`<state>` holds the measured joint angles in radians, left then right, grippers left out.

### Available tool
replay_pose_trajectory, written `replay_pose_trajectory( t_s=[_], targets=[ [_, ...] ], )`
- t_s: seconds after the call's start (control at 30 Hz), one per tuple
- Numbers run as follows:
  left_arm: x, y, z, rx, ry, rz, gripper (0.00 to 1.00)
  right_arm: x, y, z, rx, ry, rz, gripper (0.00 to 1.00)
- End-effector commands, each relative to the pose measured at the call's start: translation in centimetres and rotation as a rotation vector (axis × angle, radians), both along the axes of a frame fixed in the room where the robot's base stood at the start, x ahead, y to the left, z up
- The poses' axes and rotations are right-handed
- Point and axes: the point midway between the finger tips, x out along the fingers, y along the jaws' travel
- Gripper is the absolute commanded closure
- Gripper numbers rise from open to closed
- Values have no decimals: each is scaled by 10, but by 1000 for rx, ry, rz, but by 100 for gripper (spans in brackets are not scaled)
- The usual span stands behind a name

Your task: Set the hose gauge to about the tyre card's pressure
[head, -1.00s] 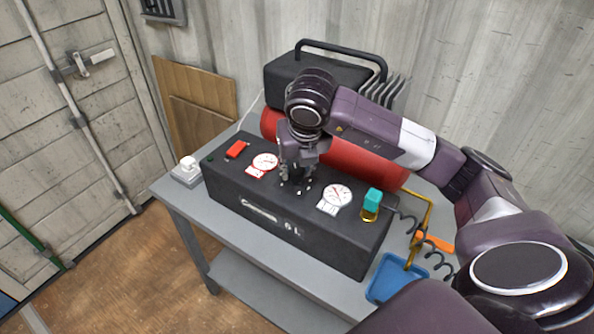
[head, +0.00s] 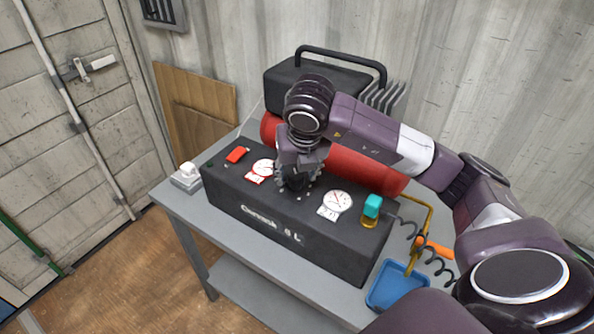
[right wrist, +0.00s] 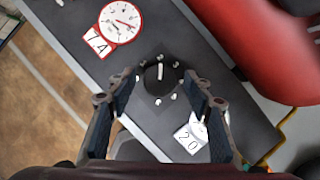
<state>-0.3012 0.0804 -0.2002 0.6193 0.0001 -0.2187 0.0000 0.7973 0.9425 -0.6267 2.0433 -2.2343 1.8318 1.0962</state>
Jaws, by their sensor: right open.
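My right gripper (head: 296,187) is open over the top of the dark compressor (head: 285,227), between two gauges. In the right wrist view its fingers (right wrist: 161,88) are apart on either side of a black knob (right wrist: 161,76) with a white pointer line and white dots around it. The red-rimmed gauge (head: 263,168) has a plate reading 7 4 in the right wrist view (right wrist: 122,22). The white-rimmed gauge (head: 338,201) has a plate reading 2 0, and a finger partly hides it in the right wrist view. I cannot make out a tyre card. My left gripper is out of view.
A red switch (head: 237,155) and a teal-topped fitting (head: 372,206) sit on the compressor's top. A red tank (head: 365,170) lies behind. A coiled hose with an orange handle (head: 437,249) and a blue tray (head: 396,287) are at the right. Bare grey table (head: 335,298) shows in front.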

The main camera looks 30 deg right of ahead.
Motion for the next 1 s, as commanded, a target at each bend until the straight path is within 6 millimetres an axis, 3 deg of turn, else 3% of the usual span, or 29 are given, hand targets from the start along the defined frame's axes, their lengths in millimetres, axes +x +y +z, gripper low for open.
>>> replay_pose_trajectory(
  t_s=[0.17, 0.43, 0.7, 1.0],
  targets=[
    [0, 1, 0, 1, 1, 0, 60, -4, 3, 14, 1, -4, 2, 53],
    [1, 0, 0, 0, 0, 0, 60, -25, 11, 72, 0, -10, 2, 53],
    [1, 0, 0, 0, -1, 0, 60, -36, 15, 99, -2, -6, 1, 53],
    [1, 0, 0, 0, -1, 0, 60, -42, 17, 111, 0, -2, 0, 53]
  ],
)
